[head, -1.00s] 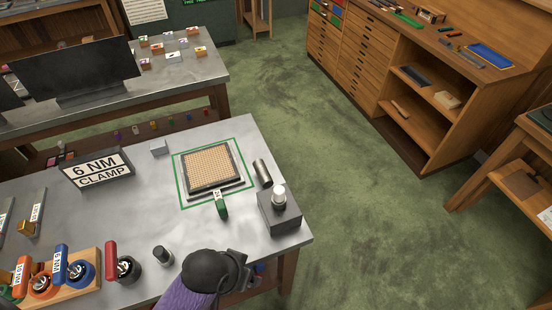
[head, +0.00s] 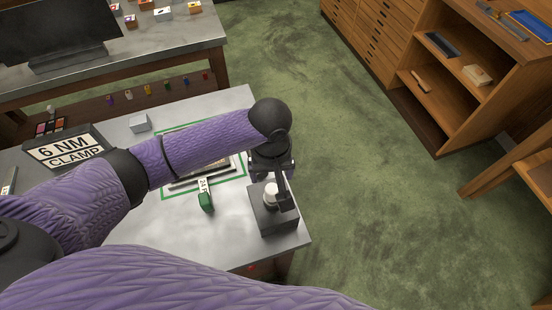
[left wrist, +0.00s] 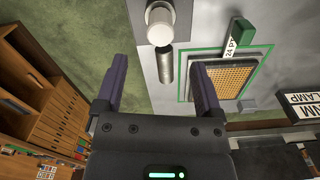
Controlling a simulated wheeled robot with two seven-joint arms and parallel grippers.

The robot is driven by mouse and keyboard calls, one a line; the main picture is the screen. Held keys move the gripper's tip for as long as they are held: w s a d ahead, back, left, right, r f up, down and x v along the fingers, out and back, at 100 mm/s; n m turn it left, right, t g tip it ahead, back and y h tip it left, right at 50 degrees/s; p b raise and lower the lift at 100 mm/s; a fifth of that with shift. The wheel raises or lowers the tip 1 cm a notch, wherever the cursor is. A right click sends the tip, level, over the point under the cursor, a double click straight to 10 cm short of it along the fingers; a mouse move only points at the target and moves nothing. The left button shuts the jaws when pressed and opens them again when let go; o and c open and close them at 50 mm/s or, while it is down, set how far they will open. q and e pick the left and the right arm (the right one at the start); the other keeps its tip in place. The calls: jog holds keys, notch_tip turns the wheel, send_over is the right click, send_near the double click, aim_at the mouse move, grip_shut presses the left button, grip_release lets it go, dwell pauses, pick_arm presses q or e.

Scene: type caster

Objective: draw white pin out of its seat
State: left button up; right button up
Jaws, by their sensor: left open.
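The white pin (head: 271,195) stands upright in its dark block-shaped seat (head: 277,221) near the table's right corner. In the left wrist view, the pin (left wrist: 160,24) shows its round white top at the upper middle, ahead of the fingertips. My left gripper (head: 284,190) is open and empty, at the pin's far side in the head view; part of it overlaps the seat there. In the left wrist view, the two fingers of my left gripper (left wrist: 158,68) are wide apart, with the pin beyond the gap. I cannot tell the exact distance to the pin. My right gripper is not in view.
A dark metal cylinder (left wrist: 166,66) lies beside the seat; my gripper hides it in the head view. A tan grid board (left wrist: 232,78) lies in a green outline, partly behind my arm. A green tag (head: 206,202) and the clamp sign (head: 70,150) are further left.

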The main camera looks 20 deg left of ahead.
aim_at(272, 189)
pick_arm(q)
notch_tip(272, 189, down, 7)
jog(key=shift+s+f+b, duration=0.1)
jog(key=shift+s+b, duration=0.05)
jog(key=shift+b, duration=0.8)
jog(key=shift+f, duration=0.25)
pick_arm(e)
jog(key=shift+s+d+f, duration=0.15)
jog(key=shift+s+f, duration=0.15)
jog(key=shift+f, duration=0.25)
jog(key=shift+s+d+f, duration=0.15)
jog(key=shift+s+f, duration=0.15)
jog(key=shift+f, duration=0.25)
pick_arm(q)
jog(key=c, duration=0.9)
grip_shut()
jog(key=shift+o, duration=0.5)
grip_release()
grip_shut()
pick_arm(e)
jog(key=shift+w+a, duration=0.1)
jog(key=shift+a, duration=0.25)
